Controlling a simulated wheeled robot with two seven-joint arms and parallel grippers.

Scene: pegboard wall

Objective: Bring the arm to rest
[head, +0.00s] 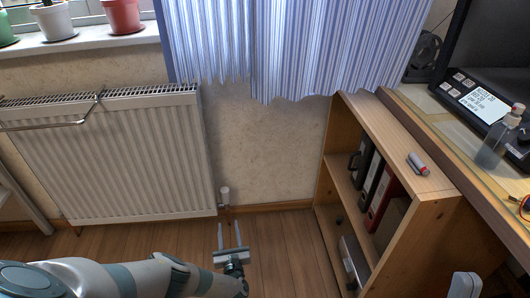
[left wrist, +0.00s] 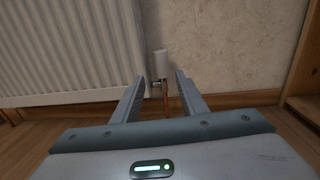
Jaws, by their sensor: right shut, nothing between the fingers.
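My left gripper (head: 229,226) is low over the wooden floor, in front of the wall between the radiator and the shelf. Its two fingers are apart, with nothing between them. In the left wrist view the open fingers (left wrist: 161,80) point toward the radiator valve, which shows beyond and between them. My left arm comes in along the lower left of the head view. A small pale part of my right gripper (head: 466,285) shows at the lower right edge, shut and empty; most of it is cut off.
A white radiator (head: 115,155) hangs on the wall at left, with its valve (left wrist: 161,63) near the floor. A desk (head: 440,125) is beyond. Floor between is clear.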

